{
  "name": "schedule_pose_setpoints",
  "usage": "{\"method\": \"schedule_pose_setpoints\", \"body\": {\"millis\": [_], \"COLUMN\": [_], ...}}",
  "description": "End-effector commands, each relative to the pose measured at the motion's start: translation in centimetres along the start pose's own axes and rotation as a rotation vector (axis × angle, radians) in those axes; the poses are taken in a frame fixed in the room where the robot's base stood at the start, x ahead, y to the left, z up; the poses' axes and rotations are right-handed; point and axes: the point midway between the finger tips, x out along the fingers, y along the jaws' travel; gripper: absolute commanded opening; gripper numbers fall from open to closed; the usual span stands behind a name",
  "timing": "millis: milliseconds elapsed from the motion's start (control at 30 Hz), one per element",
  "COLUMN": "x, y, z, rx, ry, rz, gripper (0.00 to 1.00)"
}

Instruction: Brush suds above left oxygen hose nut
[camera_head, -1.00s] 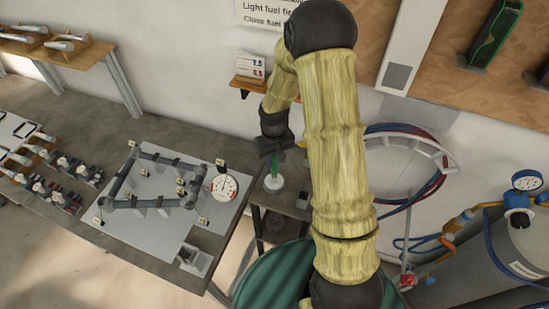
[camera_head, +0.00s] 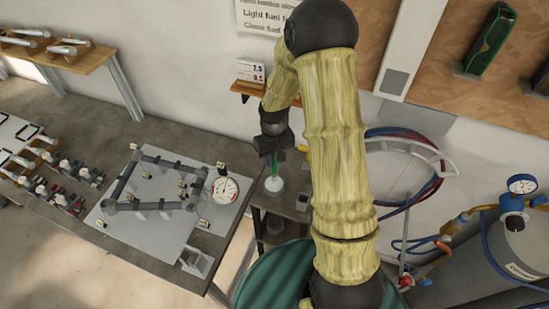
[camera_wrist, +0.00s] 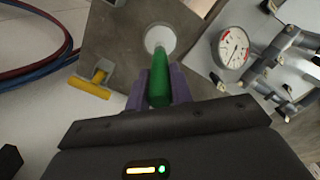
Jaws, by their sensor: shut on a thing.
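My gripper (camera_wrist: 158,88) is shut on a green brush handle (camera_wrist: 160,75), with a purple finger on each side. The handle points down at a white round pot (camera_wrist: 160,38), which also shows in the head view (camera_head: 274,184). The brush's lower end is at the pot; I cannot tell how deep it sits. A regulator with a blue-rimmed gauge (camera_head: 522,184) stands on the grey cylinder (camera_head: 520,255) at the right, with blue hose near it. The left oxygen hose nut cannot be made out clearly.
A grey plate with a pipe frame jig (camera_head: 150,183) and a dial gauge (camera_head: 225,190) lies on the bench at left. Red and blue hoses hang coiled on a wall holder (camera_head: 440,160). A yellow-handled thing (camera_wrist: 88,88) lies by the pot. A green drum is below my arm.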

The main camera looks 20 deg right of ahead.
Motion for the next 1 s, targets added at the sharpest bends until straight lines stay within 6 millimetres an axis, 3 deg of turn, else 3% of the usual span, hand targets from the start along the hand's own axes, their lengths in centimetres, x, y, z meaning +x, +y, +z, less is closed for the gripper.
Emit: {"method": "schedule_pose_setpoints", "body": {"millis": [633, 1000], "x": [-4.5, -4.6], "y": [0.0, 0.0], "z": [0.0, 0.0], "rx": [-0.001, 0.000], "ry": [0.002, 0.001], "rz": [0.001, 0.001], "gripper": [0.00, 0.00]}}
